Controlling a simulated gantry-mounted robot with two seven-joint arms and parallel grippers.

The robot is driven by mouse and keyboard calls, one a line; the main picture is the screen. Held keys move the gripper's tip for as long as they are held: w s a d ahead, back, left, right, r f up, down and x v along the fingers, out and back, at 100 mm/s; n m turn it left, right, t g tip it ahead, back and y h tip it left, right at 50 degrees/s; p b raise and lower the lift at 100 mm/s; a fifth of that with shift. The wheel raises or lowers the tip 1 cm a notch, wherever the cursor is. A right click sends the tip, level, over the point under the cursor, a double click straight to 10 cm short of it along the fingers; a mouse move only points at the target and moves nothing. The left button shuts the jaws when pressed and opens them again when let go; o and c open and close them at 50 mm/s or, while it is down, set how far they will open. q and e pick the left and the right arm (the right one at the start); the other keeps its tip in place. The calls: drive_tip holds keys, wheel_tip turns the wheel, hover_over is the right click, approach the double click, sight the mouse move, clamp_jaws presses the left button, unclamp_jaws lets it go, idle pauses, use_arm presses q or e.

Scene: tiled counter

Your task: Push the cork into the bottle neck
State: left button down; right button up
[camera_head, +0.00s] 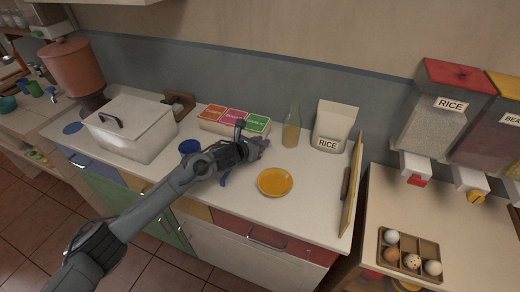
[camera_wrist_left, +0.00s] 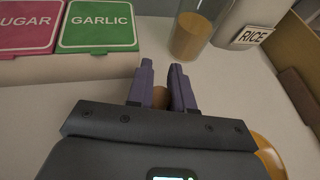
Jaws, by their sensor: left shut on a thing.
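The glass bottle (camera_head: 292,130) stands upright on the counter near the wall, with amber contents in its lower part. It also shows in the left wrist view (camera_wrist_left: 190,40), beyond my fingertips and slightly right; its neck is cut off there. My left gripper (camera_head: 262,144) is in front of and left of the bottle, apart from it. In the left wrist view its purple fingers (camera_wrist_left: 162,80) are shut on a small brown piece, the cork (camera_wrist_left: 160,97). The cork is mostly hidden by the fingers and cannot be made out in the head view. My right gripper is not in view.
An orange plate (camera_head: 275,182) lies right of and nearer than my gripper. A rack of labelled lids (camera_head: 233,120) stands behind it. A white RICE container (camera_head: 333,127) is right of the bottle, with an upright board (camera_head: 351,185) beyond. A white lidded box (camera_head: 131,128) is left.

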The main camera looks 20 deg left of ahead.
use_arm(q)
drive_tip(key=s+d+r, duration=0.4)
drive_tip(key=d+r, duration=0.3)
drive_tip(key=d, duration=0.4)
drive_tip(key=shift+r, duration=0.15)
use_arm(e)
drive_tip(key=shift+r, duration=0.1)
